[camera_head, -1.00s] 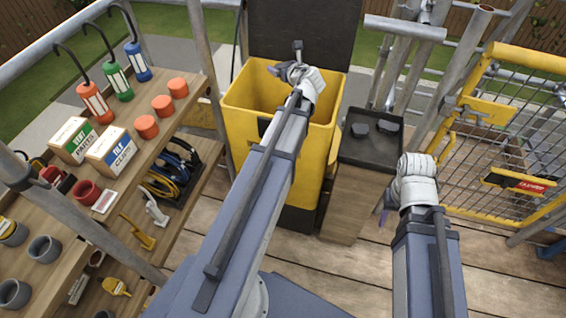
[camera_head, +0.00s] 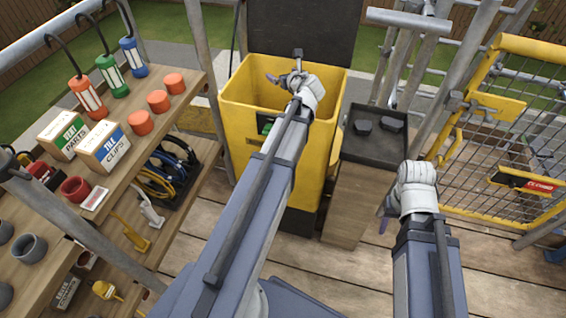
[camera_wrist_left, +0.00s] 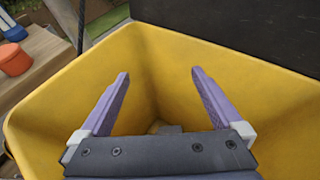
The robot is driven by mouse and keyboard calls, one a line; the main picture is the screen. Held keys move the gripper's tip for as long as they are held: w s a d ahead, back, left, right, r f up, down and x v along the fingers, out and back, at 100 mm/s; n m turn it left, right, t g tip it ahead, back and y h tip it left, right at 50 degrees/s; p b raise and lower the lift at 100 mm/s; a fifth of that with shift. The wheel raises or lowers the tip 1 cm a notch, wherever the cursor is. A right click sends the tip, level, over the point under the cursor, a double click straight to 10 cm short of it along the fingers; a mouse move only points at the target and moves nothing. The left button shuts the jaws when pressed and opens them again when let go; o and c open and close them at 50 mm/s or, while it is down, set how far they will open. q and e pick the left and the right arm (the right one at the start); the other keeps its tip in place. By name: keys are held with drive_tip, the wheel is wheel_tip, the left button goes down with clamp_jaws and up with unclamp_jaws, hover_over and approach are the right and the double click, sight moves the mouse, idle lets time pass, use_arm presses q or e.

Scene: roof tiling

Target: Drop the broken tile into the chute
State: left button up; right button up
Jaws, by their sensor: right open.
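The yellow chute (camera_head: 237,150) stands upright with its mouth open and a dark panel (camera_head: 300,32) behind it. My left gripper (camera_head: 272,77) is over its mouth. In the left wrist view the two purple fingers of this gripper (camera_wrist_left: 158,82) are spread wide with nothing between them, and the chute's yellow walls (camera_wrist_left: 55,95) surround them. A small greyish patch (camera_wrist_left: 166,128) shows deep in the chute; I cannot tell if it is the broken tile. No broken tile is clearly visible elsewhere. My right gripper (camera_head: 384,212) hangs low at the right, open, mostly hidden behind its wrist.
A wooden stand with a black tray (camera_head: 376,150) holding dark pieces is right of the chute. Shelves (camera_head: 200,105) with lamps, orange cups, boxes and tools fill the left. A yellow mesh gate (camera_head: 500,150) and scaffold poles stand right. Plank floor is clear below.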

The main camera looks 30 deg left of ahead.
use_arm(q)
drive_tip(key=shift+d, duration=0.1)
drive_tip(key=p+v, duration=0.3)
drive_tip(key=v, duration=0.4)
drive_tip(key=shift+s+d+r, duration=0.2)
drive_tip(key=shift+d, duration=0.05)
idle(0.4)
